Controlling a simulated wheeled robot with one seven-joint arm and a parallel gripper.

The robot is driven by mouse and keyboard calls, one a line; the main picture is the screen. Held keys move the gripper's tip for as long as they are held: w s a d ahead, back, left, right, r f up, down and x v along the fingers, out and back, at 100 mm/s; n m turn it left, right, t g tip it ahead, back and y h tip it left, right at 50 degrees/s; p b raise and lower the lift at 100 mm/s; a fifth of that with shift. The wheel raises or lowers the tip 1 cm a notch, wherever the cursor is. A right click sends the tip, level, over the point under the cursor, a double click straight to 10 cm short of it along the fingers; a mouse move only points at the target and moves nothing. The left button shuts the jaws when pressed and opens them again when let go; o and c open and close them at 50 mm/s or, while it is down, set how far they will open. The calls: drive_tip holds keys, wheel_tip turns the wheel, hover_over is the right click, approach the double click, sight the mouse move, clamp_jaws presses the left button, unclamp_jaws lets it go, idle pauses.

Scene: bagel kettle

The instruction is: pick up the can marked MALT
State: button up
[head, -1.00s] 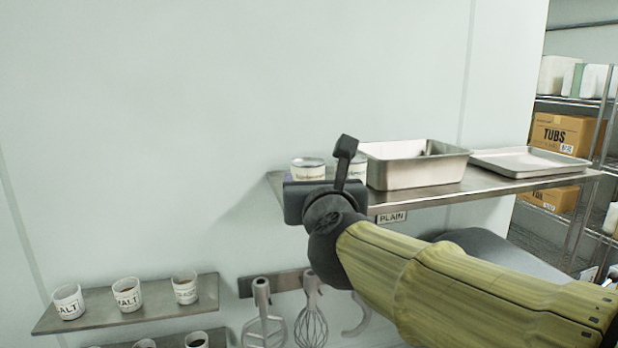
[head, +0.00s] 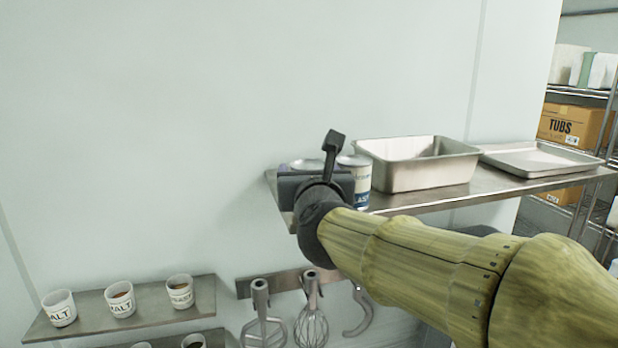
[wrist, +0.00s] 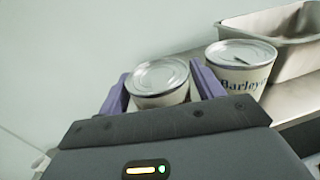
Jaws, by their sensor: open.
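Two cans stand on the steel shelf. The left can (wrist: 158,80) is between the two purple fingers of my gripper (wrist: 162,84) in the wrist view. My gripper is open around it, and I cannot tell whether either finger touches it. Its label is hidden there, and only its lid (head: 306,164) shows past my wrist in the head view. The right can (wrist: 240,70) stands just outside the right finger, with "Barley" on its label. It also shows in the head view (head: 361,180), its lower label partly hidden. I cannot read MALT on either can.
A deep steel pan (head: 420,172) stands right of the cans, and a flat tray (head: 540,160) lies beyond it. A lower shelf (head: 147,297) at left holds small cups, some lettered "ALT". Whisk tools (head: 310,318) hang below. The wall is close behind.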

drive_tip(key=shift+w, duration=0.35)
drive_tip(key=shift+s+a+r, duration=0.1)
drive_tip(key=shift+s, duration=0.55)
drive_tip(key=shift+w, duration=0.2)
drive_tip(key=c, duration=0.9)
drive_tip(key=shift+r, duration=0.1)
drive_tip(key=r+p, duration=0.2)
drive_tip(key=r, duration=0.7)
drive_tip(key=shift+w+r+p, duration=0.1)
drive_tip(key=shift+w+p, duration=0.1)
drive_tip(key=shift+p, duration=0.2)
drive_tip(key=shift+d+r, duration=0.2)
drive_tip(key=shift+r, duration=0.1)
drive_tip(key=shift+s+a, duration=0.15)
drive_tip(key=shift+a, duration=0.1)
